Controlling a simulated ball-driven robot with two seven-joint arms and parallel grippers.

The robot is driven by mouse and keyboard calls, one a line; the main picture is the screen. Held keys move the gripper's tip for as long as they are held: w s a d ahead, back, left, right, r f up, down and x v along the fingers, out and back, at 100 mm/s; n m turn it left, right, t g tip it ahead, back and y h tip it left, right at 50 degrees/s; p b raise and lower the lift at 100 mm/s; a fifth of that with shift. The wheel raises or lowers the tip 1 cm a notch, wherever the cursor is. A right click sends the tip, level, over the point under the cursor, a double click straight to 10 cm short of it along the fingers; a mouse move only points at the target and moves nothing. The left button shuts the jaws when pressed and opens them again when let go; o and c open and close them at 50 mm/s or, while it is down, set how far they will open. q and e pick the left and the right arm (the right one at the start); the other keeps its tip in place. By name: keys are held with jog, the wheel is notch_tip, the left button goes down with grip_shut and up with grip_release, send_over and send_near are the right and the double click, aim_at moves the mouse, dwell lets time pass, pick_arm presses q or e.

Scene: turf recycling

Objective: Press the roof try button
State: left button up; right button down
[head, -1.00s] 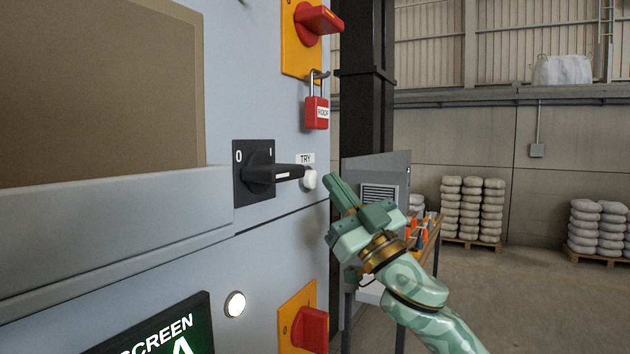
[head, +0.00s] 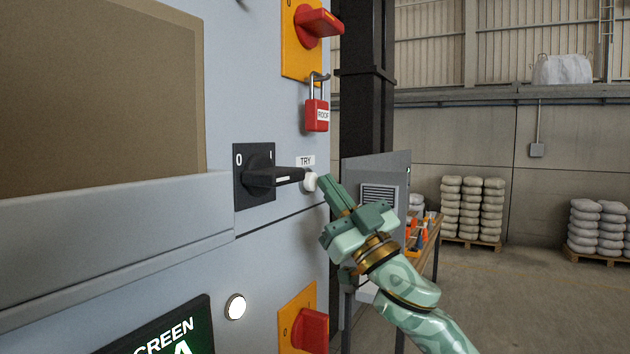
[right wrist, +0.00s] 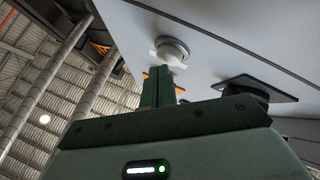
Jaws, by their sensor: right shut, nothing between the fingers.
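The white try button (head: 310,182) sits on the grey panel below a TRY label (head: 305,161), right of the black rotary handle (head: 274,177). My right gripper (head: 327,181) is shut and empty, its fingertips close to the right of the button. In the right wrist view the button (right wrist: 172,51) stands just beyond the tips of the closed fingers (right wrist: 158,72), with a small gap seeming to show. I cannot tell for certain whether they touch. My left gripper is not in view.
A red padlock (head: 316,115) marked ROOF hangs above the button from a red switch on a yellow plate (head: 318,22). Another red switch (head: 310,329) sits below. A dark column (head: 363,100) stands behind the panel edge.

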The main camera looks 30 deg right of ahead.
jog(key=shift+w+a, duration=0.15)
jog(key=shift+w, duration=0.1)
dwell(0.8)
jog(key=shift+s, duration=0.1)
jog(key=shift+s+d, duration=0.35)
jog(key=shift+s, duration=0.25)
jog(key=shift+s+d, duration=0.45)
jog(key=shift+s, duration=0.45)
jog(key=shift+s+d, duration=0.45)
jog(key=shift+s, duration=0.4)
jog(key=shift+s+d, duration=0.45)
jog(key=shift+s, duration=0.45)
